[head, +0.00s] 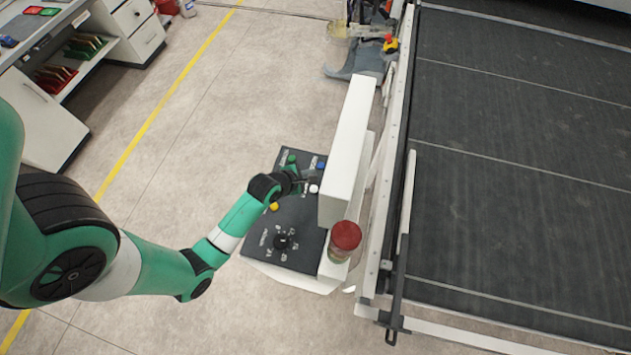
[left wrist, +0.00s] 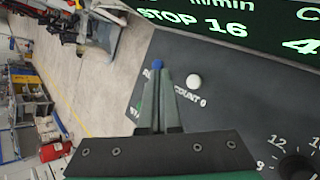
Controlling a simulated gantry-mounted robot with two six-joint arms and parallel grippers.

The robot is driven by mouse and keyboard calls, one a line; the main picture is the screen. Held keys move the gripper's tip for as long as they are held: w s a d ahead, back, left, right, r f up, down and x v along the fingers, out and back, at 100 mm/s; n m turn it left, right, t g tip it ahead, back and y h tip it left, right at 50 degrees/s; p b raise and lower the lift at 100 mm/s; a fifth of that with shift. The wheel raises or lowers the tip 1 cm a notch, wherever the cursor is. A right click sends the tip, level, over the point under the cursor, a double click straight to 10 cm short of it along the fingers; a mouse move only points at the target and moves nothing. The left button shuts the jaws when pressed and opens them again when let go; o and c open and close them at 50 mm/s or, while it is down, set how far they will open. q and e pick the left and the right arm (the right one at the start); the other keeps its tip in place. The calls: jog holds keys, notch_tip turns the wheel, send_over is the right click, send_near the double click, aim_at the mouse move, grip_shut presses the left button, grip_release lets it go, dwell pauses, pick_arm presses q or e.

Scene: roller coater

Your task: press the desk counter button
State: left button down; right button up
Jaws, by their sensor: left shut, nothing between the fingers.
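The control desk (head: 262,240) has a dark sloping panel with several round buttons. A white button (head: 314,189) sits near the panel's right side; in the left wrist view the white button (left wrist: 194,81) has the label "COUNT 0" just below it. My left gripper (head: 304,180) is over the panel, close to the white button. In the left wrist view my left gripper (left wrist: 165,80) is shut and empty. Its tips are left of the white button and just below a blue button (left wrist: 158,64). I cannot tell whether the tips touch the panel. My right gripper is not in view.
A green button (head: 291,160), a yellow button (head: 274,207) and a black knob (head: 283,242) are on the same panel. A white display housing (head: 348,150) rises at its right, with a red beacon (head: 346,236). A dark conveyor (head: 500,180) lies beyond.

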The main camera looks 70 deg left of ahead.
aim_at(311, 191)
pick_arm(q)
notch_tip(311, 191, down, 8)
jog(key=b, duration=0.7)
jog(key=shift+f, duration=0.35)
jog(key=shift+f, duration=0.1)
dwell(1.3)
jog(key=shift+f+b, duration=0.3)
jog(key=shift+b, duration=0.05)
jog(key=shift+f+b, duration=0.3)
jog(key=shift+f, duration=0.15)
dwell(0.5)
jog(key=shift+r+p, duration=0.85)
jog(key=shift+p, duration=0.1)
